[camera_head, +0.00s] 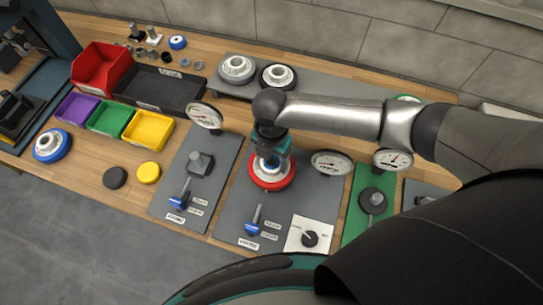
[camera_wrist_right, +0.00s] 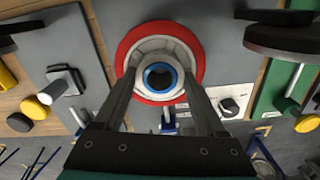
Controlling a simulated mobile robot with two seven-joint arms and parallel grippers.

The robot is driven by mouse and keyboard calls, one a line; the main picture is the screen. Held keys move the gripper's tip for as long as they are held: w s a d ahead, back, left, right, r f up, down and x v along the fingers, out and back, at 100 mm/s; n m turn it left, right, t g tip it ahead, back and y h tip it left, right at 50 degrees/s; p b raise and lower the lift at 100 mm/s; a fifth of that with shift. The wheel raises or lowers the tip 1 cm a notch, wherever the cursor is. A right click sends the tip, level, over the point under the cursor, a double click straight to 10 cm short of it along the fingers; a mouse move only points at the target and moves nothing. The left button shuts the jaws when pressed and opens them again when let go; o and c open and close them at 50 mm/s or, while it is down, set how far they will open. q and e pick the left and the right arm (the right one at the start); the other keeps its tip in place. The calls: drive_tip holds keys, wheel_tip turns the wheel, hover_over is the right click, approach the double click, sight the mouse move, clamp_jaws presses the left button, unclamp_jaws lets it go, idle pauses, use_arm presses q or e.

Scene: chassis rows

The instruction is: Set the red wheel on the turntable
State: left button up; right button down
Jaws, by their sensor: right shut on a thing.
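The red wheel (camera_head: 262,185) has a red rim, a pale hub and a blue ring at its centre. It is over the middle grey panel (camera_head: 232,210) in the head view. My right gripper (camera_head: 270,160) comes down onto it from above, its fingers closed on the hub. In the right wrist view the red wheel (camera_wrist_right: 197,50) is face-on between the two fingers of the gripper (camera_wrist_right: 160,76). I cannot tell whether the wheel touches what is below it. No turntable can be made out; the wheel may hide it. My left gripper is not in view.
Gauges (camera_head: 331,163) and a blue-handled lever (camera_head: 252,228) stand close to the wheel. A white knob plate (camera_head: 296,243) is at the panel's front right. A green panel (camera_head: 353,218) lies to the right. Coloured bins (camera_head: 148,130) and a blue wheel (camera_head: 40,155) are at the left.

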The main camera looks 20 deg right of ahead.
sight(271, 166)
drive_tip(key=shift+f, duration=0.3)
idle(0.4)
drive_tip(key=shift+f+b, duration=1)
drive_tip(key=shift+f, duration=0.25)
unclamp_jaws()
wheel_tip(271, 166, up, 15)
drive_tip(key=p, duration=0.2)
drive_tip(key=shift+r, duration=0.15)
idle(0.4)
